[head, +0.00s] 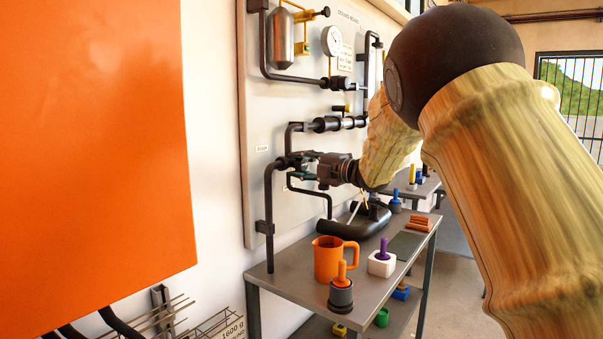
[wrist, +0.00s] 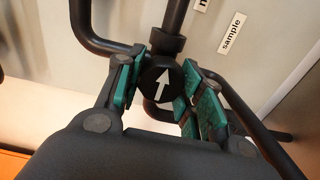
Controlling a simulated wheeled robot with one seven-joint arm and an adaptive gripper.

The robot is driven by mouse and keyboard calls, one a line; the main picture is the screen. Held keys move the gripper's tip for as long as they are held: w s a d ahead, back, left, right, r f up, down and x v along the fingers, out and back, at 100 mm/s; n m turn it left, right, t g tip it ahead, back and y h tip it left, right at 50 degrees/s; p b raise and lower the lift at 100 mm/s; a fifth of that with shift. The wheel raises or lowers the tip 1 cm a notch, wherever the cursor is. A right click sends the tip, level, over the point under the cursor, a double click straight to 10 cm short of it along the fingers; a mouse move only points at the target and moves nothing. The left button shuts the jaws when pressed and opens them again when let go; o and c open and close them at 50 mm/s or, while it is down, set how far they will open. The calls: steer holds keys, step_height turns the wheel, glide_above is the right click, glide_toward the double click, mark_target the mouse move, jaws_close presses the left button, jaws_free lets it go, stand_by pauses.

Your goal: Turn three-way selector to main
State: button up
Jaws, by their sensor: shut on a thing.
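The three-way selector (wrist: 162,84) shows in the wrist view as a dark round knob with a white arrow, joined to black pipes. The arrow points up the picture and slightly right, roughly along the upper pipe. My gripper (head: 296,165) has its green-padded fingers on both sides of the selector and is shut on it. A "sample" label (wrist: 231,33) is at the upper right, and a cut-off label starting with "m" (wrist: 203,4) is near the upper pipe. In the head view my gripper reaches the board from the right and mostly hides the selector.
The pale board (head: 257,190) carries black pipes, a gauge (head: 332,41) and a metal vessel (head: 281,40). An orange panel (head: 90,140) fills the left.

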steer(key=shift+f, duration=0.1)
stand_by(0.5)
steer(key=o, duration=1)
steer(key=shift+s, duration=0.1)
steer(key=v, duration=1.2)
